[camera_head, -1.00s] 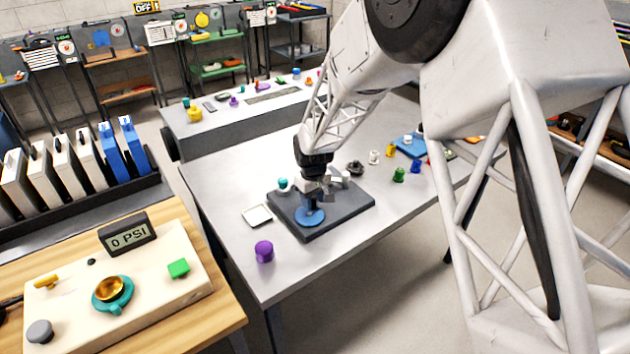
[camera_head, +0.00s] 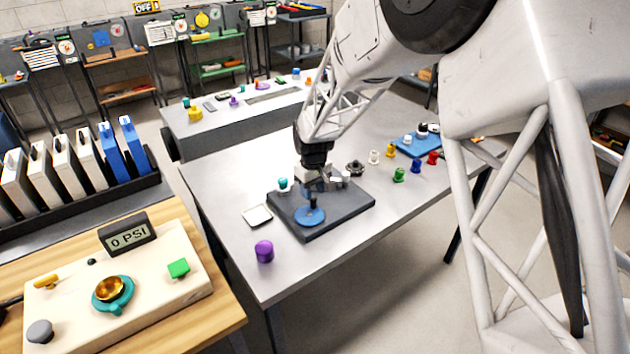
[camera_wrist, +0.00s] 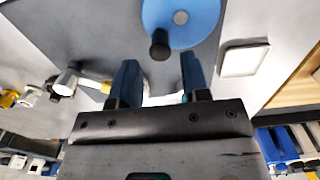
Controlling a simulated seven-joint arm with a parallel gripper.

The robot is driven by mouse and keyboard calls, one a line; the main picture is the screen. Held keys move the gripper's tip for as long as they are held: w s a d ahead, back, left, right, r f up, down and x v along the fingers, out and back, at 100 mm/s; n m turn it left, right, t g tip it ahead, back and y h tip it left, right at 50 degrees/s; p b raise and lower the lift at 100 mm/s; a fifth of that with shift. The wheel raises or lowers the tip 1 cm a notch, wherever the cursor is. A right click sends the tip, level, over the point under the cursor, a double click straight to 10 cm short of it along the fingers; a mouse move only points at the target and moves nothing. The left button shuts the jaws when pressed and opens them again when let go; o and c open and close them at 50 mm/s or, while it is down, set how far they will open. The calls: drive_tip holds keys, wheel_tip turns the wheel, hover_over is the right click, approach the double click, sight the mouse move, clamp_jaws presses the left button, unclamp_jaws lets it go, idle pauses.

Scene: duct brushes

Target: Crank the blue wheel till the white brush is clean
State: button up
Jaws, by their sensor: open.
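The blue wheel (camera_head: 309,217) lies flat on a dark grey base plate on the metal table; it also shows at the top of the wrist view (camera_wrist: 205,22). Its black upright handle (camera_wrist: 160,45) stands just beyond and between my fingertips in the wrist view. My gripper (camera_wrist: 160,60) is open and empty, close behind the handle; I cannot tell if a finger touches it. In the head view my gripper (camera_head: 320,184) is over the plate, behind the wheel. A small white part (camera_head: 346,176) by the plate's back edge may be the white brush; its cleanliness is too small to tell.
A purple knob (camera_head: 264,251) and a white square tray (camera_head: 257,216) lie left of the plate. Several coloured pieces, including a green one (camera_head: 399,175), stand to the right. The table's front right is clear.

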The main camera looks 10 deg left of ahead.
drive_tip(key=shift+r, duration=1.6)
drive_tip(key=shift+s+d+r, duration=0.15)
drive_tip(key=shift+d+r, duration=0.2)
drive_tip(key=shift+d, duration=0.05)
drive_tip(key=s+d+r+m+t, duration=0.1)
drive_tip(key=s+d+r+m, duration=0.1)
drive_tip(key=s+d+r, duration=0.7)
drive_tip(key=s+d+r+m, duration=0.3)
drive_tip(key=s+d+r, duration=0.4)
drive_tip(key=d, duration=0.3)
drive_tip(key=s+d+m, duration=0.1)
drive_tip(key=s+d, duration=0.3)
drive_tip(key=s, duration=0.3)
drive_tip(key=s+d+r+m+t, duration=0.1)
drive_tip(key=s+d, duration=0.3)
drive_tip(key=s, duration=0.4)
drive_tip(key=s+d+r+m, duration=0.1)
drive_tip(key=s+d+m, duration=0.1)
drive_tip(key=s, duration=0.5)
drive_tip(key=shift+s+d+r+t, duration=0.2)
drive_tip(key=shift+s+d+t, duration=0.1)
drive_tip(key=shift+d, duration=0.6)
